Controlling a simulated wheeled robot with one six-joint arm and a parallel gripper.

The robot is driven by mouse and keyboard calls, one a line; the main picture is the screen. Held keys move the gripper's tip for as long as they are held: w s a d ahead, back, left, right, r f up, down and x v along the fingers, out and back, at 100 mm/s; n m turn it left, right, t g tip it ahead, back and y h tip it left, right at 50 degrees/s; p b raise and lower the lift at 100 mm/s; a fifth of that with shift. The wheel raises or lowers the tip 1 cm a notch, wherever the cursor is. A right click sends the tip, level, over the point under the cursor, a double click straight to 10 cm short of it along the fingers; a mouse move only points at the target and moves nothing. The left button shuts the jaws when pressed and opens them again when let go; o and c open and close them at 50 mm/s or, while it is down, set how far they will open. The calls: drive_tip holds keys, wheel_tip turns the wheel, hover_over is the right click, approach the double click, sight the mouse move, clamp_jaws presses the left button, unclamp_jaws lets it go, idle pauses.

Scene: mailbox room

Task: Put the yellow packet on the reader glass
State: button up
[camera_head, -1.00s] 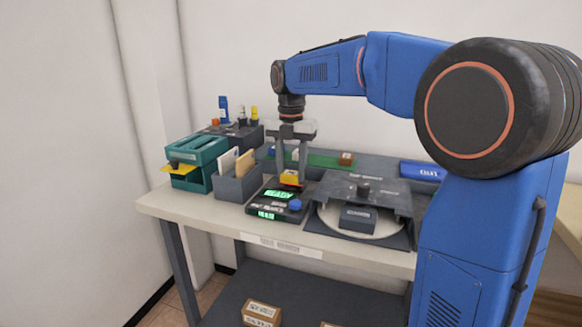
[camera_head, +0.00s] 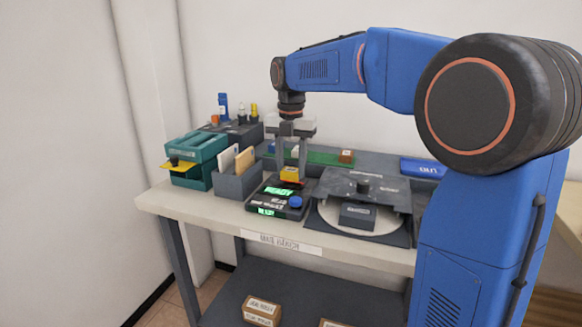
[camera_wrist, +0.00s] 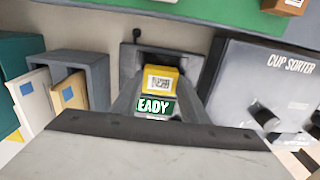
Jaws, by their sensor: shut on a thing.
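The yellow packet (camera_head: 290,174) is small and boxy, with a white code label on top that shows in the wrist view (camera_wrist: 160,80). My gripper (camera_head: 291,168) points straight down and is shut on the packet, one finger on each side. The packet is over the back part of the black reader (camera_head: 266,206), behind its lit green READY display (camera_head: 279,192). The reader glass is mostly hidden by the packet and fingers. I cannot tell whether the packet touches it. A blue button (camera_head: 296,202) is at the reader's front right.
A grey bin with envelopes (camera_head: 238,186) and a teal box (camera_head: 199,150) stand left of the reader. The cup sorter (camera_head: 380,186) stands close on its right. A green strip (camera_head: 325,158) holding small blocks runs behind. A blue OUT tray (camera_head: 423,168) is at the back right.

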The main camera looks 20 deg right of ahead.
drive_tip(key=shift+f, duration=0.6)
idle(0.4)
drive_tip(key=o, duration=1.4)
drive_tip(key=shift+c, duration=0.2)
drive_tip(key=shift+r, duration=0.1)
drive_tip(key=shift+r, duration=2.9)
